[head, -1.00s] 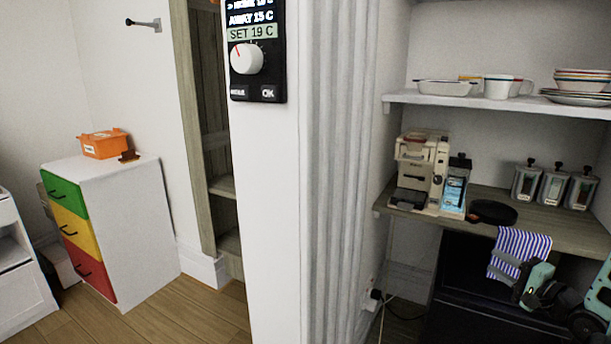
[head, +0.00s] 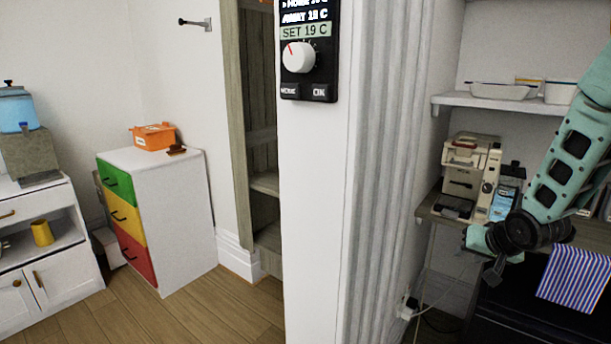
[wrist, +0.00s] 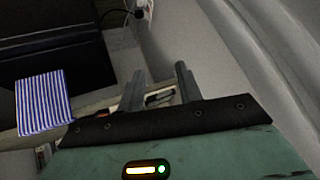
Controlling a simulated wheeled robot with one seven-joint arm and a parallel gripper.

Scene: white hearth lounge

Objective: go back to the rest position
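My arm comes down from the upper right of the head view, in front of the coffee nook. My gripper (head: 492,270) is small and partly turned away there. In the wrist view my gripper (wrist: 160,86) shows two dark fingers standing apart, with nothing held between them.
A wall end with a thermostat (head: 307,50) stands in the middle. The counter bears a coffee machine (head: 468,178), with a white shelf (head: 470,103) above. A drawer cabinet (head: 180,225) with an orange bin (head: 153,136) stands left. Wooden floor (head: 205,305) is free in front.

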